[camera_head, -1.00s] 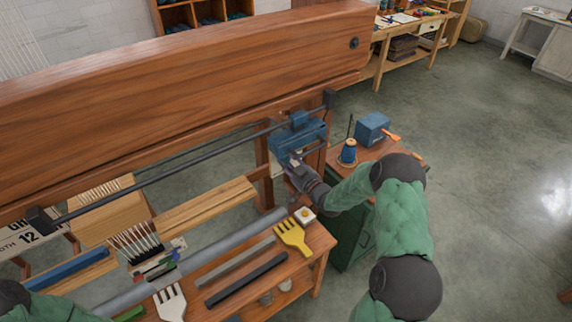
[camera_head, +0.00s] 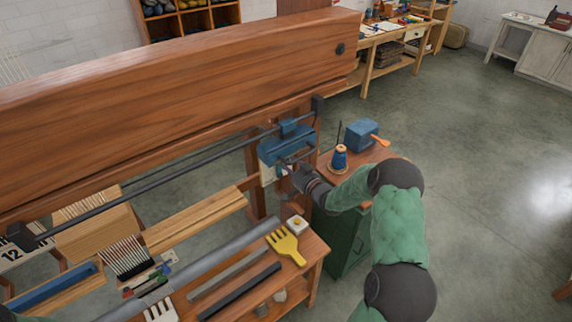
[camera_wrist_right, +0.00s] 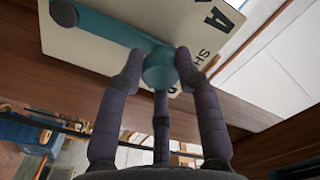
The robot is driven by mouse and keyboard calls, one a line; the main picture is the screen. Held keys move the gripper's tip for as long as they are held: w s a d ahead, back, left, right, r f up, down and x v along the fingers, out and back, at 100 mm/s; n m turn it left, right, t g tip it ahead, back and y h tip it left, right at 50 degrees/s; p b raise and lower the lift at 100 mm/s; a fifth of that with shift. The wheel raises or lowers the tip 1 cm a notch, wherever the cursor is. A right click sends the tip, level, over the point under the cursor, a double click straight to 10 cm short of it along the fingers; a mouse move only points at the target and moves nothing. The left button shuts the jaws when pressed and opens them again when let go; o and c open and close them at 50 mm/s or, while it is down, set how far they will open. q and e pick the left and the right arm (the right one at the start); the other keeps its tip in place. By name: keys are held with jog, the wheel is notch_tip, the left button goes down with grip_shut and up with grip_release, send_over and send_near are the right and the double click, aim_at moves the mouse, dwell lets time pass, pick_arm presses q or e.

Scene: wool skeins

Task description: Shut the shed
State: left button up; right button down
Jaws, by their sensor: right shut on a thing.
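A blue mechanism (camera_head: 287,146) sits at the right end of the loom frame, under the big wooden beam (camera_head: 190,100). A pale plate (camera_head: 268,174) shows below it. In the right wrist view the plate (camera_wrist_right: 95,48) carries dark letters, partly cut off, and a teal lever (camera_wrist_right: 105,25) with a round knob (camera_wrist_right: 160,70) crosses it. My right gripper (camera_wrist_right: 159,80) is shut on the knob, fingers on both sides. In the head view my right gripper (camera_head: 296,175) is at the mechanism's lower right; the lever is mostly hidden there. My left gripper is not in view.
A green cabinet (camera_head: 344,235) with a blue thread cone (camera_head: 339,158) and blue box (camera_head: 361,135) is close beside my right arm. The floor at right is clear.

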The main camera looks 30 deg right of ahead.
jog(key=shift+s+f, duration=0.1)
jog(key=shift+f, duration=0.15)
jog(key=c, duration=1)
grip_release()
jog(key=shift+o, duration=0.7)
jog(key=shift+r, duration=0.1)
jog(key=s+d, duration=0.1)
jog(key=s, duration=1.1)
